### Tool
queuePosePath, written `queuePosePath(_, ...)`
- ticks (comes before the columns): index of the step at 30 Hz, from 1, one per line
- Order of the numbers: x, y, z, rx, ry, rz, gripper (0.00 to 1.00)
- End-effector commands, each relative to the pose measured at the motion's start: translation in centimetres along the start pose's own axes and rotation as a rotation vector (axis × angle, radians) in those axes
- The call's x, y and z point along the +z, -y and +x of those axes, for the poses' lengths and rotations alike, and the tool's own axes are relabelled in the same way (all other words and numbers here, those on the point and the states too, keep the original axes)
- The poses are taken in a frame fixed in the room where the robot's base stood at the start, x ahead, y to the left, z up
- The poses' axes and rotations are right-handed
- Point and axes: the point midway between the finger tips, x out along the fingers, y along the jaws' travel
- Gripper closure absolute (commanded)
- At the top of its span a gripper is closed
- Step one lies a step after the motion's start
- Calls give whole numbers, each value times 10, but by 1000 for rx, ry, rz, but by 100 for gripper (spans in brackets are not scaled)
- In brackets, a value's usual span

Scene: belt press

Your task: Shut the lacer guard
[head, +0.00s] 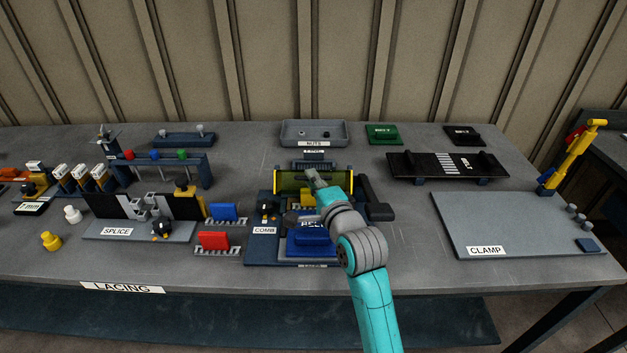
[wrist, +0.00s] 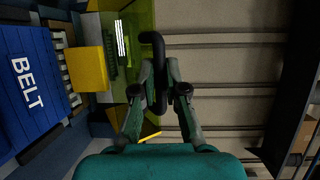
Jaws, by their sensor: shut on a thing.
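The lacer guard (head: 288,181) is a see-through yellow-green panel on the lacer, behind the blue BELT block (head: 309,244) in the head view. It appears to stand raised. It also shows in the wrist view (wrist: 139,22), left of the fingers. My gripper (head: 312,176) is at the guard's middle. In the wrist view, my gripper (wrist: 159,78) is shut on a dark hooked handle (wrist: 152,38) that stands out beside the guard. My arm hides part of the lacer's right side in the head view. The BELT block also shows in the wrist view (wrist: 30,85).
A dark lever (head: 377,203) stands just right of the lacer. Red (head: 213,240) and blue (head: 224,211) combs lie further left. The CLAMP plate (head: 500,220) is at the right.

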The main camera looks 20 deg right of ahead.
Motion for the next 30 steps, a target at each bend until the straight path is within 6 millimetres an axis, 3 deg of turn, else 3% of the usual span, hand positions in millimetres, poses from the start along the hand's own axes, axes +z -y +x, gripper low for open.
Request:
queuePosePath(11, 2, -12, -5, 3, 0, 0, 100)
queuePosePath(30, 5, -76, -16, 2, 0, 0, 100)
